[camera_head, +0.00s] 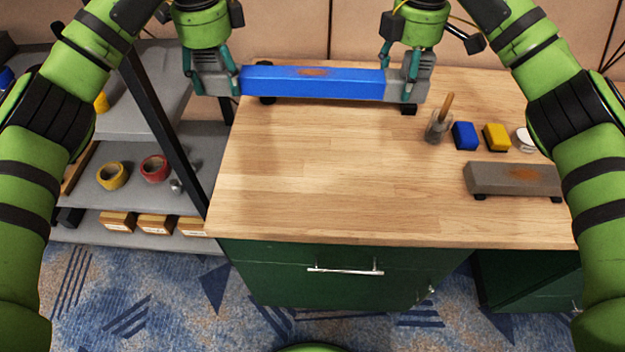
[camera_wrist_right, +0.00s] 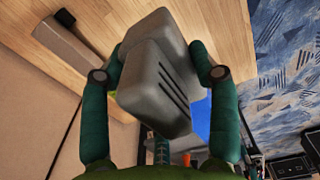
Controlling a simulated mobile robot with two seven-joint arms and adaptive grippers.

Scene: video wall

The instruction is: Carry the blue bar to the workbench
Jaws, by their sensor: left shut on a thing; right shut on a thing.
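I cannot tell whether the feet touch the wood.
A grey bar (camera_head: 512,180) on dark feet lies on the right of the bench. A shelf rack (camera_head: 130,190) stands left. The bench's middle is clear.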

